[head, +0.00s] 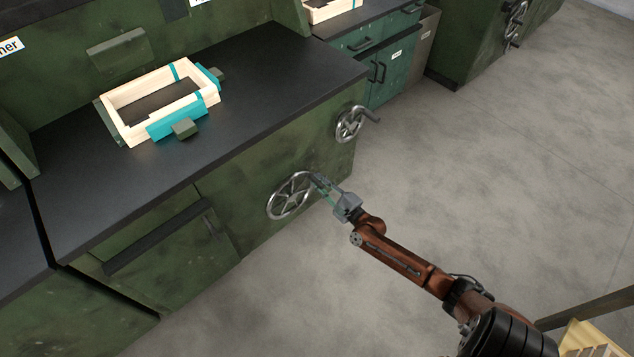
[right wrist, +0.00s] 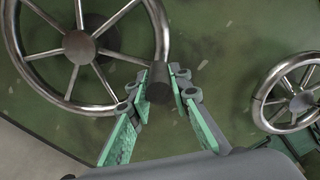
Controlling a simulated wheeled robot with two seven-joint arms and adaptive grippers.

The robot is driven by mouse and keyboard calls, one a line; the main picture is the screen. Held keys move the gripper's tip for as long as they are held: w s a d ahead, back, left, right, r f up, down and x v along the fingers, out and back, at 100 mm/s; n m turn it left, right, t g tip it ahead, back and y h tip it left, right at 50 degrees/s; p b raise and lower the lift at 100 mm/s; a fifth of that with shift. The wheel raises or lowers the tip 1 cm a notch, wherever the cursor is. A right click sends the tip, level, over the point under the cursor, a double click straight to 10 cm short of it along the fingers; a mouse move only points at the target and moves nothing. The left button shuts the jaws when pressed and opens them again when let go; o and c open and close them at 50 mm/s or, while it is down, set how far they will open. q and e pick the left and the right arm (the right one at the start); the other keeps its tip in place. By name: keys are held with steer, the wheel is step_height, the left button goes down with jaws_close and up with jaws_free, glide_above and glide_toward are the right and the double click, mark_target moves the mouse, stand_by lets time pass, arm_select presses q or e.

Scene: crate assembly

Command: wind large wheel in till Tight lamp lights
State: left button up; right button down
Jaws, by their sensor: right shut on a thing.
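The large wheel (head: 291,195) is a bright metal handwheel with spokes on the green front of the bench. It also fills the left of the right wrist view (right wrist: 79,47). A dark handle (right wrist: 160,82) stands out from its rim. My right gripper (head: 325,186) is at the right side of this rim. In the right wrist view its green-padded fingers (right wrist: 161,84) are shut on the handle, one on each side. My left gripper is not in view. I cannot make out a Tight lamp.
A smaller-looking handwheel with a crank handle (head: 349,124) is further right on the bench. A pale wooden crate (head: 128,130) sits on the dark bench top (head: 240,92) between teal-faced clamps. Open grey floor (head: 480,170) lies to the right.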

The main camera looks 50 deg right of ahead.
steer(key=shift+f, duration=0.2)
steer(key=c, duration=1.8)
jaws_free()
steer(key=shift+o, duration=0.2)
steer(key=s+a, duration=0.1)
steer(key=s, duration=1.1)
